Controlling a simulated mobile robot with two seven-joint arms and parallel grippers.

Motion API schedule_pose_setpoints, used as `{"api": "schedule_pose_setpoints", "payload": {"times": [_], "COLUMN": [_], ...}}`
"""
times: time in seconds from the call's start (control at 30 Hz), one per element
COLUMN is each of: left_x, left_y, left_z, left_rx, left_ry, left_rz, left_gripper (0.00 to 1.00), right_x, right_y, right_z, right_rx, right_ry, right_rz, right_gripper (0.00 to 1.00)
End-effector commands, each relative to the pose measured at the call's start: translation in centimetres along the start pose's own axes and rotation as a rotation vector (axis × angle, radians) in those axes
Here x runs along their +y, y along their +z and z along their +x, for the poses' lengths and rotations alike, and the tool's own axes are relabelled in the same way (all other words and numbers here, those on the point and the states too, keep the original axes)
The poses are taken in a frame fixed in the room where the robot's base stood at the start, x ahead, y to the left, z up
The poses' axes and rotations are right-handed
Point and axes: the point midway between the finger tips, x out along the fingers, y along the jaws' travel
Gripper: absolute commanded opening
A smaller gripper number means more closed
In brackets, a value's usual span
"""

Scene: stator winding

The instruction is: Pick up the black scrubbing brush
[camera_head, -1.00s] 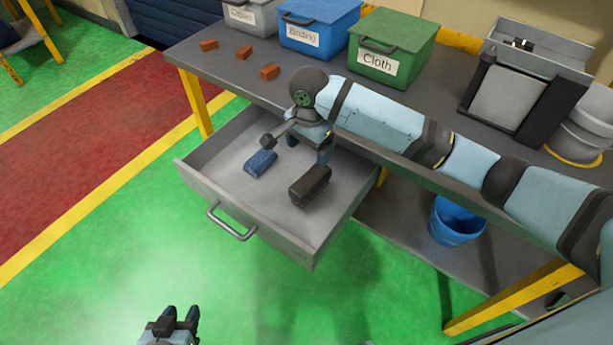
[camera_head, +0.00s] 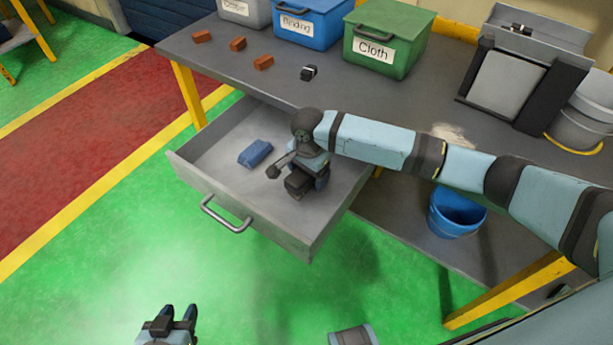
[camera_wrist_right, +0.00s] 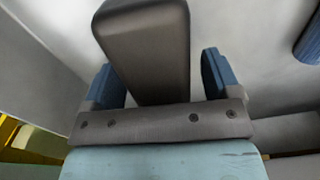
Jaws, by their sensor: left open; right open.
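The black scrubbing brush (camera_head: 298,184) lies in the open drawer (camera_head: 225,158), partly hidden under my right gripper. In the right wrist view the brush (camera_wrist_right: 147,42) is a dark block that reaches between the two blue fingers. My right gripper (camera_wrist_right: 163,80) is open, with one finger on each side of the brush and a gap visible beside it. In the head view my right gripper (camera_head: 309,172) is over the brush. My left gripper (camera_head: 180,314) is open and empty, low at the bottom of the view, in front of the drawer.
A blue object (camera_head: 255,153) lies in the drawer, left of the brush. The workbench (camera_head: 400,98) holds several orange blocks, a small black item (camera_head: 309,73) and the bins, including the green Cloth bin (camera_head: 387,44). A blue bucket (camera_head: 456,214) stands on the lower shelf.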

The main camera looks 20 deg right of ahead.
Motion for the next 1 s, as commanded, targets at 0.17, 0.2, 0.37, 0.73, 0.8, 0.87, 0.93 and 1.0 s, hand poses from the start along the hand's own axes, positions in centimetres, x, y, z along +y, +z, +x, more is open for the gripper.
{"api": "schedule_pose_setpoints", "payload": {"times": [0.17, 0.2, 0.37, 0.73, 0.8, 0.87, 0.93, 1.0], "left_x": [0.1, 0.1, 0.1, 0.1, 0.1, 0.1, 0.2, 0.2], "left_y": [0.0, 0.0, 0.0, -0.1, -0.2, -0.3, -0.4, -0.5], "left_z": [-0.1, -0.1, -0.1, -0.1, -0.2, -0.2, -0.3, -0.5], "left_rx": [-0.001, -0.001, -0.001, 0.000, 0.000, 0.000, -0.001, -0.002], "left_ry": [0.001, 0.001, 0.001, 0.001, 0.001, 0.001, 0.001, 0.002], "left_rz": [0.000, 0.000, -0.001, -0.003, -0.003, -0.004, -0.006, -0.008], "left_gripper": [0.43, 0.43, 0.43, 0.43, 0.43, 0.43, 0.43, 0.43], "right_x": [0.0, 0.0, 0.0, -0.1, -0.1, -0.1, -0.1, -0.1], "right_y": [0.0, 0.0, 0.0, 0.0, 0.0, 0.0, 0.0, 0.0], "right_z": [-0.1, -0.1, -0.1, -0.4, -0.8, -1.4, -2.4, -3.6], "right_rx": [0.000, 0.000, 0.000, 0.000, 0.000, 0.000, 0.000, 0.000], "right_ry": [0.000, 0.000, 0.000, -0.001, -0.001, -0.002, -0.003, -0.003], "right_rz": [0.000, 0.000, 0.000, 0.000, 0.000, 0.000, 0.000, -0.001], "right_gripper": [0.81, 0.71, 0.35, 0.26, 0.26, 0.26, 0.26, 0.26]}}
